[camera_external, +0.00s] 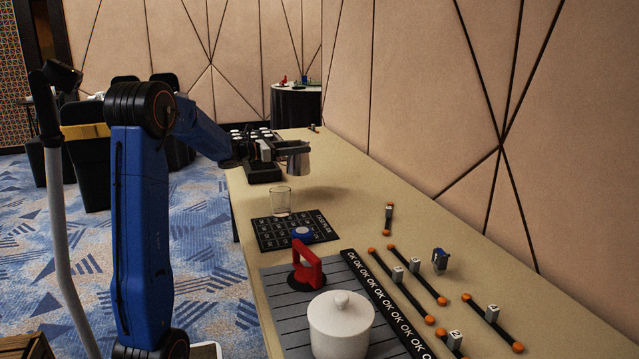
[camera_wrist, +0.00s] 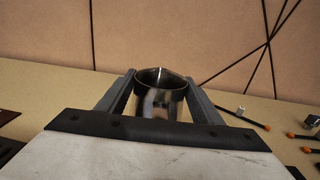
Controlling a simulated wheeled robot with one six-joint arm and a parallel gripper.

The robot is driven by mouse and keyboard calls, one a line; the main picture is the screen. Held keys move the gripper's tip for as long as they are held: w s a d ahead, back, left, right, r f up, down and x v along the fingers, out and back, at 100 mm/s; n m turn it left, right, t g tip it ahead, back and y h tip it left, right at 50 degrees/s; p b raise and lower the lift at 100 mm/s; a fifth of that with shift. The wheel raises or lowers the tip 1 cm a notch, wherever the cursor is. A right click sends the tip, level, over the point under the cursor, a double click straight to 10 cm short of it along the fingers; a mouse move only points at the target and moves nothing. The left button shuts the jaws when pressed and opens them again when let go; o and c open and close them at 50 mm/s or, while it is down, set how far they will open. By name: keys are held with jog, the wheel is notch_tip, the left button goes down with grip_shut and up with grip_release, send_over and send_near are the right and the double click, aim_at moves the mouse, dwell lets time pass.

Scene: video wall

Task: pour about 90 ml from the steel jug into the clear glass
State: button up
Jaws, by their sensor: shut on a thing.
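The steel jug (camera_external: 298,158) is held in my gripper (camera_external: 283,148) above the table, past the clear glass. In the wrist view the jug (camera_wrist: 160,100) stands between the two fingers (camera_wrist: 160,105), with its open rim facing up. It looks roughly upright, and its contents cannot be made out. The clear glass (camera_external: 281,201) stands upright on the table at the far edge of a black printed mat. It looks to have little or nothing in it, but it is too small to be sure. The glass does not show in the wrist view.
The black mat (camera_external: 272,235) holds a blue-and-white round piece (camera_external: 302,233). Nearer are a red-handled tool (camera_external: 308,266) and a white lidded pot (camera_external: 341,322). Black bars with orange ends (camera_external: 402,285) lie at right. A dark tray (camera_external: 262,172) is behind my gripper. The table right of the glass is clear.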

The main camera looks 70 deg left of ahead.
jog(key=s+d+f+m+h, duration=0.2)
jog(key=s+h, duration=0.1)
jog(key=s, duration=0.3)
jog(key=s+d+f+m+h, duration=0.2)
jog(key=s+d+h, duration=0.1)
jog(key=s, duration=0.4)
jog(key=shift+f+g+h, duration=0.25)
jog(key=shift+g+h, duration=0.05)
jog(key=shift+g, duration=0.1)
jog(key=s+d+m+h, duration=0.1)
jog(key=s, duration=0.2)
jog(key=s+d+f+m+g+h, duration=0.1)
jog(key=s+d, duration=0.1)
jog(key=s, duration=0.1)
jog(key=s+d+h, duration=0.1)
jog(key=s, duration=0.2)
jog(key=shift+s+d+f+m+g+h, duration=0.3)
jog(key=shift+s+m+g, duration=0.05)
jog(key=shift+m+g, duration=0.05)
jog(key=shift+w+d, duration=0.1)
jog(key=shift+w, duration=0.05)
